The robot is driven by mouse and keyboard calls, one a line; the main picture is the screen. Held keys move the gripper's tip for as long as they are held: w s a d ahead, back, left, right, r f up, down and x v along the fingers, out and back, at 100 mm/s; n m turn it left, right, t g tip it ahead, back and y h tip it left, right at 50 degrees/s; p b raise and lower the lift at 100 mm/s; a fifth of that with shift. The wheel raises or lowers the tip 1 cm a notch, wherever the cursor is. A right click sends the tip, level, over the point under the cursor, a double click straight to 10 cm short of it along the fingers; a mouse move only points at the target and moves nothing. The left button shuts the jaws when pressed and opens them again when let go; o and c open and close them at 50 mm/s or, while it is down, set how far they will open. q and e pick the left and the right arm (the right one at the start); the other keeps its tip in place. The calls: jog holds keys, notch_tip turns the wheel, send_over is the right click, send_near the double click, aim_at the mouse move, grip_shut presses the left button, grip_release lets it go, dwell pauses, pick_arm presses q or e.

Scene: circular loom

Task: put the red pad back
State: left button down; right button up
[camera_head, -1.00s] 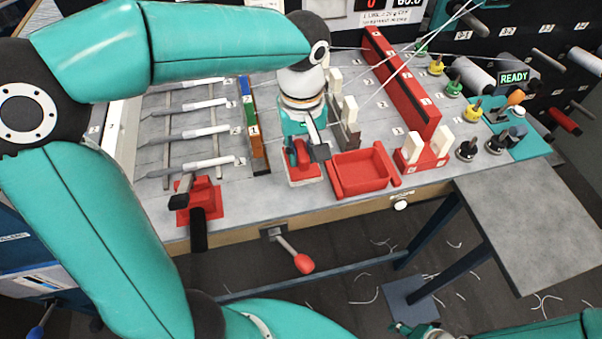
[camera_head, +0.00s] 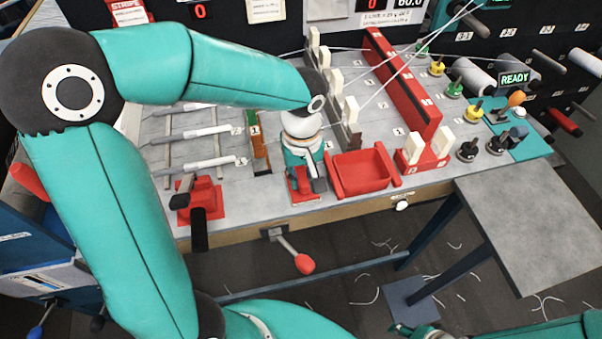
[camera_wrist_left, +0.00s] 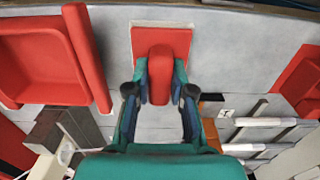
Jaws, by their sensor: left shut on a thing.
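My left gripper (camera_head: 306,176) is shut on a red pad (camera_wrist_left: 160,72), which sits between its two fingers in the left wrist view. The pad lies over a flat red square with a pale edge (camera_wrist_left: 181,38) on the grey table. I cannot tell whether pad and square touch. In the head view, the gripper points down near the table's front edge, just left of the red tray, and largely hides the square.
The red tray (camera_head: 361,171) stands close to the right of the gripper. Coloured blocks (camera_head: 259,146) and a red fixture with a black handle (camera_head: 203,200) are to the left. White pegs (camera_head: 350,109) stand behind. A red-knobbed lever (camera_head: 303,263) hangs below the front edge.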

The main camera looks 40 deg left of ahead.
aim_at(302, 175)
pick_arm(q)
jog(key=c, duration=1)
grip_release()
notch_tip(302, 175, up, 12)
jog(key=shift+r, duration=0.1)
